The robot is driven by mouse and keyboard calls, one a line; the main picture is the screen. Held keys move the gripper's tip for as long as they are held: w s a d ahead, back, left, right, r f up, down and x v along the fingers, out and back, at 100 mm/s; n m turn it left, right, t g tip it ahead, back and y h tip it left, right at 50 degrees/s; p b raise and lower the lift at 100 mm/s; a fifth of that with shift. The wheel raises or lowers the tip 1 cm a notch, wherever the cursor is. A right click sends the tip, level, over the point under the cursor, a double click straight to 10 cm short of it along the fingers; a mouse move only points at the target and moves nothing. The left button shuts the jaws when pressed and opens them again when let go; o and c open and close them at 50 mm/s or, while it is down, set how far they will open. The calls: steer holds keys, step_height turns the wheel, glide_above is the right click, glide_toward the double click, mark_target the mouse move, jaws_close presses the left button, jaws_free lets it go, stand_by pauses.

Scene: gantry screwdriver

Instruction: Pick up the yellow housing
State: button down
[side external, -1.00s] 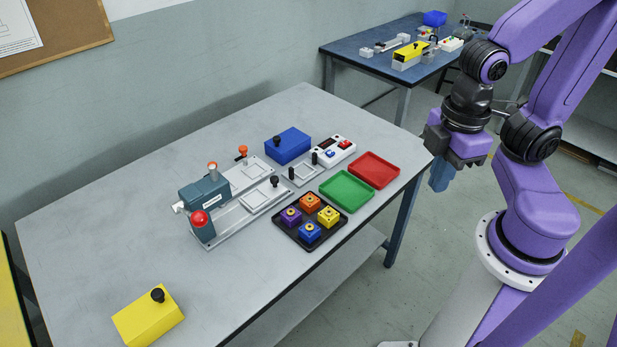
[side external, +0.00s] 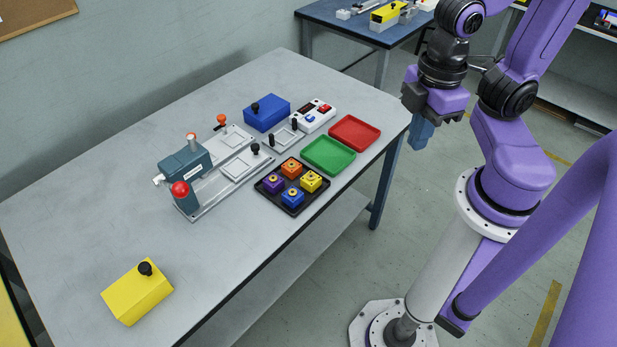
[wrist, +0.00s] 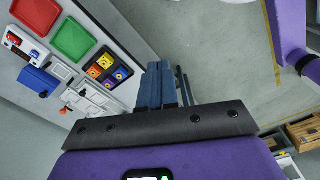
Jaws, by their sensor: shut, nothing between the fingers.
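The small yellow housing (side external: 311,181) is a square block with a round top part. It sits in a black tray (side external: 313,200) with orange (side external: 291,167), purple (side external: 273,184) and blue (side external: 292,197) blocks like it. My gripper (side external: 421,142) hangs beyond the table's right edge, to the right of the black tray and apart from it. Its blue fingers point down and are closed together, with nothing between them. In the wrist view the closed fingers (wrist: 161,84) cover the middle, with the black tray just left of them.
Green (side external: 328,155) and red (side external: 355,133) trays lie behind the black tray. A fixture with a red button (side external: 180,189) stands left. A blue box (side external: 267,113) and white switch box (side external: 314,116) are at the back. A larger yellow box (side external: 138,292) with a black knob stands front left.

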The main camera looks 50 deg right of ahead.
stand_by(0.4)
steer(key=c, duration=0.9)
jaws_free()
steer(key=n+h, duration=0.5)
glide_above(310, 177)
steer(key=a, duration=0.7)
step_height(310, 177, down, 13)
steer(key=x, duration=1.7)
steer(key=shift+s+d, duration=0.1)
steer(key=shift+s, duration=0.05)
